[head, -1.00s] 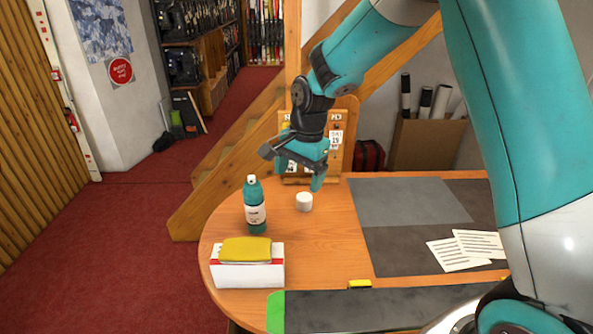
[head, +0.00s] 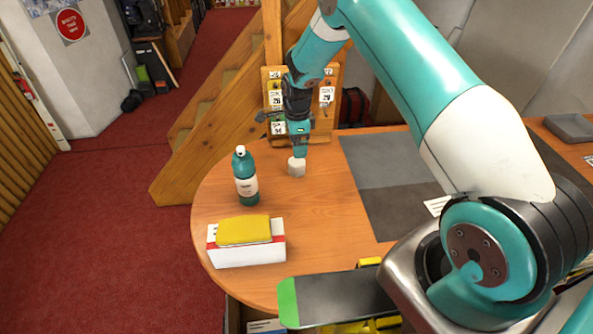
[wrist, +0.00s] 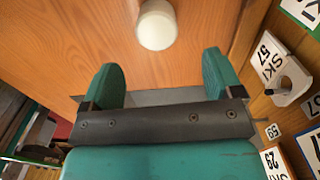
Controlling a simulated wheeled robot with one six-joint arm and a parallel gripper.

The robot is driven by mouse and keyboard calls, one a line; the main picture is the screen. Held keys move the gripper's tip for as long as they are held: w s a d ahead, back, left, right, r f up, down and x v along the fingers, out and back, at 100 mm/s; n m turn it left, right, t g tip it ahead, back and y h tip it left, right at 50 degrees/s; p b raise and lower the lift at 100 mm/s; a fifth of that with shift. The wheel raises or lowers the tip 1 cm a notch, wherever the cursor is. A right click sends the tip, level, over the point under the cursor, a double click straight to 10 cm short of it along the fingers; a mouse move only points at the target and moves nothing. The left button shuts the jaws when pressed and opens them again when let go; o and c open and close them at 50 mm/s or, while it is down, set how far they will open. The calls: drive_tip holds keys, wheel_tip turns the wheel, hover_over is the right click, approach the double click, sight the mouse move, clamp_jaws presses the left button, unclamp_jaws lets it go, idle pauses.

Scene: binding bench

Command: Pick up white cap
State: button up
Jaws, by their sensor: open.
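The white cap (head: 297,167) stands on the wooden table near its back edge, to the right of the teal bottle (head: 245,176). My gripper (head: 299,153) is just above and behind the cap in the head view, fingers pointing down. In the wrist view the cap (wrist: 157,25) lies beyond the two teal fingertips (wrist: 162,75), roughly in line with the gap between them. The fingers are spread and nothing is between them.
A white box with a yellow sponge-like block (head: 244,230) on top stands at the table's front left. A wooden board with numbered tags (head: 327,95) stands behind my gripper, and its tags and hook (wrist: 286,77) are close on the right in the wrist view. A grey mat (head: 385,165) lies right of the cap.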

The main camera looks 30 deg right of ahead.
sight(297, 161)
wheel_tip(297, 161, down, 9)
drive_tip(key=b, duration=0.3)
drive_tip(key=shift+s+a, duration=0.15)
drive_tip(key=c, duration=1)
drive_tip(key=shift+r, duration=0.1)
drive_tip(key=shift+c, duration=0.2)
